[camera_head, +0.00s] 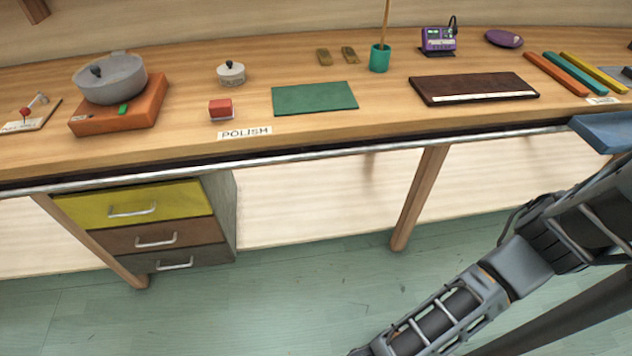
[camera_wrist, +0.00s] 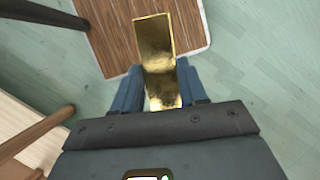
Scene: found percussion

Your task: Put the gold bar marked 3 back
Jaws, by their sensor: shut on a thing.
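In the wrist view, my gripper (camera_wrist: 160,88) is shut on a gold bar (camera_wrist: 155,42). The bar is shiny and flat, sits between the two blue fingers and extends beyond them. I cannot see a number on it. In the head view my arm runs down the right side and leaves the frame at the bottom, so my gripper and the held bar are out of that view. Orange (camera_head: 557,74), teal (camera_head: 574,74) and yellow (camera_head: 594,73) bars lie side by side at the counter's right, by a small label (camera_head: 602,100).
A brown wooden surface (camera_wrist: 108,35) lies beyond the bar in the wrist view, with green floor around it. On the counter are a dark board (camera_head: 470,85), green mat (camera_head: 314,98), teal cup (camera_head: 380,59) and pot (camera_head: 112,80). Drawers (camera_head: 140,215) stand below.

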